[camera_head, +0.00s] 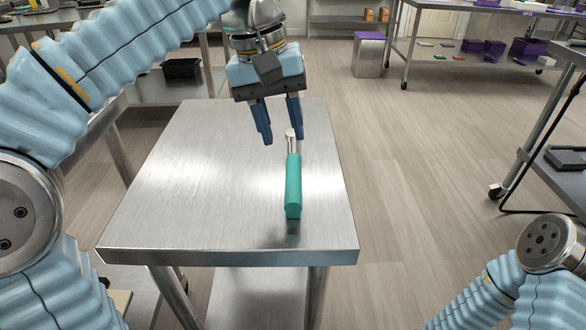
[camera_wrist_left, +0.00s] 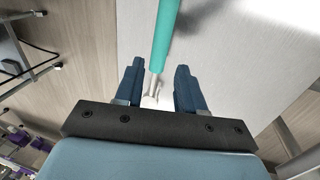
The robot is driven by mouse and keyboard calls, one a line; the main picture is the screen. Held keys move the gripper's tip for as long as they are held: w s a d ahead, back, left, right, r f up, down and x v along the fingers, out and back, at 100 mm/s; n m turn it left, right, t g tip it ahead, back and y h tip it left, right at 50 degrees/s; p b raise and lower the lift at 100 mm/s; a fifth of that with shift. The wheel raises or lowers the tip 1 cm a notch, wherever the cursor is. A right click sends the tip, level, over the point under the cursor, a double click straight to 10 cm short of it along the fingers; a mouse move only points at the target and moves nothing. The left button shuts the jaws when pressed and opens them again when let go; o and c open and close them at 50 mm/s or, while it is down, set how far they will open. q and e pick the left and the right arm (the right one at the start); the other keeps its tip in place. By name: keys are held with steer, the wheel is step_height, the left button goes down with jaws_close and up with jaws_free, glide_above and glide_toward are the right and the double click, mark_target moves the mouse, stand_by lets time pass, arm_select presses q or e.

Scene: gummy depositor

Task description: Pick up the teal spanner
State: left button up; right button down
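The teal spanner (camera_head: 293,183) lies on the steel table toward its right side, teal handle toward me and metal head away from me. My left gripper (camera_head: 282,138) is open, pointing down, by the spanner's metal head. In the left wrist view the spanner (camera_wrist_left: 164,38) runs down from the top edge, and its metal head shows between the two spread blue fingers of my left gripper (camera_wrist_left: 160,82). I cannot tell whether the fingers touch it. The right gripper is out of view; only part of my right arm shows at lower right.
The steel table (camera_head: 180,180) is otherwise bare, with free room left of the spanner. A black bin (camera_head: 182,69) stands on a surface behind at left. Shelving with purple bins (camera_head: 483,47) stands at the back right. The floor right of the table is open.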

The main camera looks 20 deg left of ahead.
mark_target(292, 169)
arm_select(q)
steer(key=f, duration=0.3)
steer(key=d+f+b, duration=0.1)
steer(key=f, duration=0.2)
steer(key=f+b, duration=0.1)
steer(key=f, duration=0.3)
steer(key=shift+w+d, duration=0.2)
steer(key=shift+d, duration=0.2)
steer(key=shift+r, duration=0.1)
jaws_close()
